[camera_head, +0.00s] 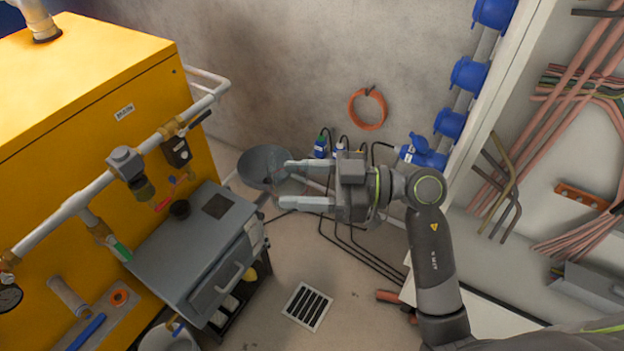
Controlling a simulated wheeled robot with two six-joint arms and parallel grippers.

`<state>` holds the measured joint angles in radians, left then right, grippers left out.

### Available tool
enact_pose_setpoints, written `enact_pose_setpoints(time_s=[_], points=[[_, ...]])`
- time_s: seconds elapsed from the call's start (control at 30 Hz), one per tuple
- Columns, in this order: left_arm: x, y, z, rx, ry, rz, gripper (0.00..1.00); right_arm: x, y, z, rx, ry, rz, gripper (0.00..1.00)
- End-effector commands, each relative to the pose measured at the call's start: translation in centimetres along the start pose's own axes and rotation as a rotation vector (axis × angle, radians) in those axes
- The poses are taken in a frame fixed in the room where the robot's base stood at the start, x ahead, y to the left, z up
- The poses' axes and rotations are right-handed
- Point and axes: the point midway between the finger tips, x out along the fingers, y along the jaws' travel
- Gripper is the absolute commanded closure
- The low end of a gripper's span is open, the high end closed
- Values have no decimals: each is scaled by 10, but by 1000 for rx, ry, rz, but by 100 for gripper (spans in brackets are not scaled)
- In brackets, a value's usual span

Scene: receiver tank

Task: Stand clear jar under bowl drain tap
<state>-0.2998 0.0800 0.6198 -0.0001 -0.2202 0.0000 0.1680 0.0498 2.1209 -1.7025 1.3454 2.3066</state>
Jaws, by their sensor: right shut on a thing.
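My right gripper (288,185) reaches in from the right, its two fingers pointing left. It is shut on a faint see-through thing, which looks like the clear jar (290,183); its outline is hard to make out. The jar is held in front of a dark round basin, to the right of the grey cabinet and well apart from the pipework. My left gripper is not in view.
The yellow machine (80,90) fills the left. The dark basin (262,163), black hoses and a floor grate (307,306) lie beyond the cabinet.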

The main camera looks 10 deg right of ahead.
Motion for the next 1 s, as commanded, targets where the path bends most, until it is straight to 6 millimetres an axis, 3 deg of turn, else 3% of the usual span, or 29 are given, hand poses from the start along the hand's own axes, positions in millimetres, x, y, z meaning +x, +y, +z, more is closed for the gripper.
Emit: enact_pose_setpoints(time_s=[0.3, 0.53, 1.0], points=[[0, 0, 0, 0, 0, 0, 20, 24, 15, 23, 0, 2, -188, 69], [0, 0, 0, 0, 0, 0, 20, 32, 19, 31, 0, 1, -253, 69], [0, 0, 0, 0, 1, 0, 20, 8, 18, 32, -2, 1, -567, 69]])
